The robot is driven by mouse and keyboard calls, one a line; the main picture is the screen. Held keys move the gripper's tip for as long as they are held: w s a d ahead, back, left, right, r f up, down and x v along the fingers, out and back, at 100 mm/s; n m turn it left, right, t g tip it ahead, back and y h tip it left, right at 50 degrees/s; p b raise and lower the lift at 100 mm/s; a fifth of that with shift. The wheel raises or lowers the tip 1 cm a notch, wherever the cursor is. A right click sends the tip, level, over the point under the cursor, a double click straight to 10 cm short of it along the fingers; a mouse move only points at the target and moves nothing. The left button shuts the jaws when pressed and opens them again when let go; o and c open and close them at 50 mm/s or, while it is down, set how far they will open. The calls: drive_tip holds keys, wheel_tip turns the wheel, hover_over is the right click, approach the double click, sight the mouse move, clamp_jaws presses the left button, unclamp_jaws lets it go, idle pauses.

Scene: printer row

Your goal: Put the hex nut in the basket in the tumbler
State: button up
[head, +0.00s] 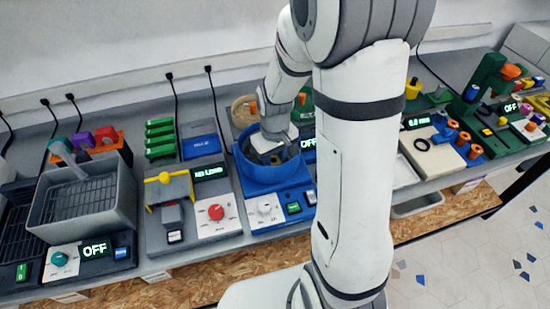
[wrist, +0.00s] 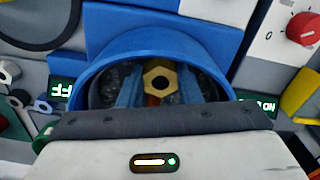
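The hex nut (wrist: 159,80) is yellow-gold with a dark round hole and shows in the wrist view between my two blue fingers. My gripper (wrist: 159,90) appears shut on it, with a finger against each side. The tumbler (head: 273,180) is a blue round bowl on a blue base in the middle of the bench. Its blue rim (wrist: 160,38) arches around my fingers in the wrist view, and dark grainy stuff shows inside. In the head view my gripper (head: 274,156) points down into the tumbler's mouth, and the nut is hidden there. The grey basket (head: 85,200) stands at the left.
A device with a yellow bar (head: 165,178) and a red knob (head: 216,212) stands just left of the tumbler. Green racks (head: 160,138) and a blue tray (head: 200,147) lie behind it. My arm hides the bench to the right of the tumbler.

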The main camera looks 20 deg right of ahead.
sight(275, 162)
drive_tip(key=shift+o, duration=0.7)
drive_tip(key=shift+r, duration=0.1)
drive_tip(key=shift+r, duration=0.2)
wheel_tip(275, 162, up, 11)
drive_tip(key=s+r+m+t, duration=0.1)
drive_tip(key=s+r, duration=0.1)
drive_tip(key=s, duration=0.5)
drive_tip(key=s+r+m+t, duration=0.2)
drive_tip(key=s+r, duration=0.1)
drive_tip(key=s, duration=0.4)
drive_tip(key=shift+r, duration=0.3)
